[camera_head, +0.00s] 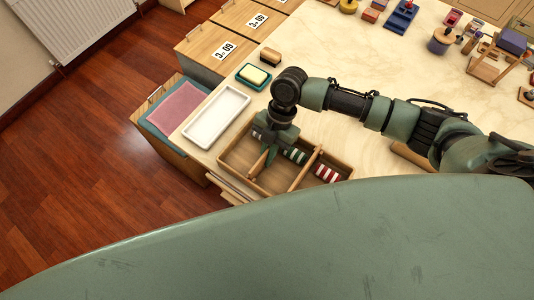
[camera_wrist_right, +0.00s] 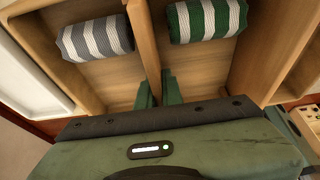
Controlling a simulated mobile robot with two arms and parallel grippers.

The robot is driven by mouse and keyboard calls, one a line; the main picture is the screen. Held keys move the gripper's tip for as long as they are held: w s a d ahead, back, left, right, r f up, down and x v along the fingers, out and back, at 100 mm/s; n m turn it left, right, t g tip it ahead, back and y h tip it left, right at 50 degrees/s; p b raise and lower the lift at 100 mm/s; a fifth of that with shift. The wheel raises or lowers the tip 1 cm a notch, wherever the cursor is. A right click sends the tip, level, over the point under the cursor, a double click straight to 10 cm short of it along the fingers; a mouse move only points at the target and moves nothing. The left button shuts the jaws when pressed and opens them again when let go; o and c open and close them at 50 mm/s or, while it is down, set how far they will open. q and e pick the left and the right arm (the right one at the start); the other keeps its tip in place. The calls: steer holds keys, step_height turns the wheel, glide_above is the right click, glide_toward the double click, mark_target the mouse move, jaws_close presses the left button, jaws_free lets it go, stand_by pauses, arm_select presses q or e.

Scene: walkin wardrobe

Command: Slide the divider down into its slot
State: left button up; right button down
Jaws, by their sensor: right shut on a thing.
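The open wooden box (camera_head: 235,178) sits at the table's front edge, with striped rolls in it. My right gripper (camera_head: 268,153) reaches down into its left part. In the right wrist view, its two green fingers (camera_wrist_right: 158,92) are shut on a thin wooden divider (camera_wrist_right: 146,42). The divider stands on edge between a grey-and-white striped roll (camera_wrist_right: 96,38) and a green-and-white striped roll (camera_wrist_right: 207,19). The divider's lower edge and slot are hidden, so I cannot tell how deep it sits. My left gripper is not in view.
Another wooden partition (camera_head: 303,170) stands between the green-striped roll and a red-striped roll (camera_head: 326,173). A white tray (camera_head: 217,117) lies left of the box. A soap dish (camera_head: 254,76) and a brush (camera_head: 270,57) lie behind. The table's middle is clear.

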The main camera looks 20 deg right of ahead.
steer(key=c, duration=1.5)
jaws_free()
steer(key=shift+b+v, duration=0.65)
steer(key=shift+v, duration=3.3)
